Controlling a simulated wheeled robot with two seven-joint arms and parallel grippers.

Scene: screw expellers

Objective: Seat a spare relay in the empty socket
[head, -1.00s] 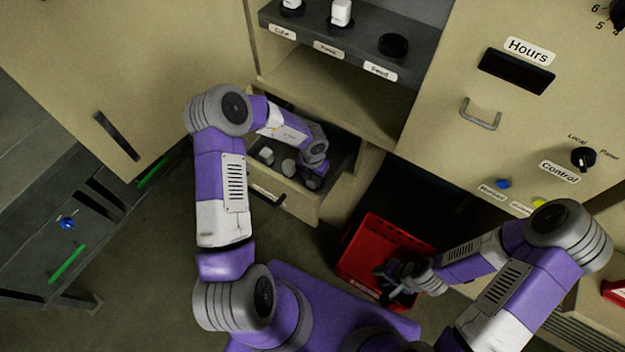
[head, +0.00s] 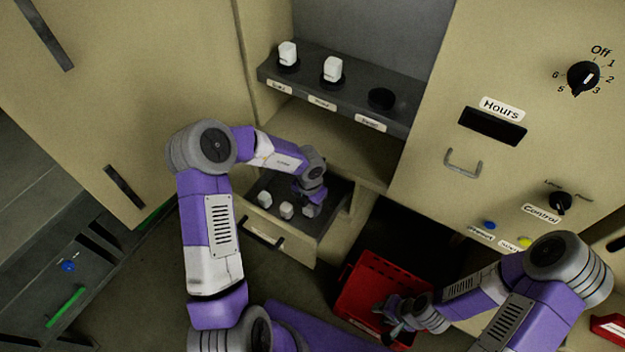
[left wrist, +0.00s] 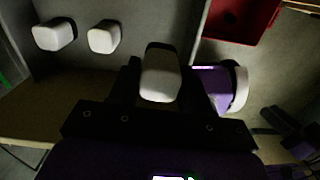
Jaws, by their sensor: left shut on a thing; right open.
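Several white spare relays sit in the open drawer (head: 275,235); two of them, a left relay (head: 264,199) and a middle relay (head: 287,210), stand free. My left gripper (head: 311,203) is over the drawer's right part, shut on a third white relay (left wrist: 161,75), which sits between the fingers in the left wrist view. On the shelf above, two sockets hold white relays (head: 288,53) and (head: 333,68). The right socket (head: 381,98) is a bare black disc. My right gripper (head: 392,325) is open at the red crate (head: 375,285).
The shelf (head: 345,102) carries labels along its front edge. A panel with a dial (head: 583,77), a handle (head: 462,163) and a control knob (head: 561,202) stands to the right. An open cabinet door (head: 110,90) is at left. Space before the bare socket is clear.

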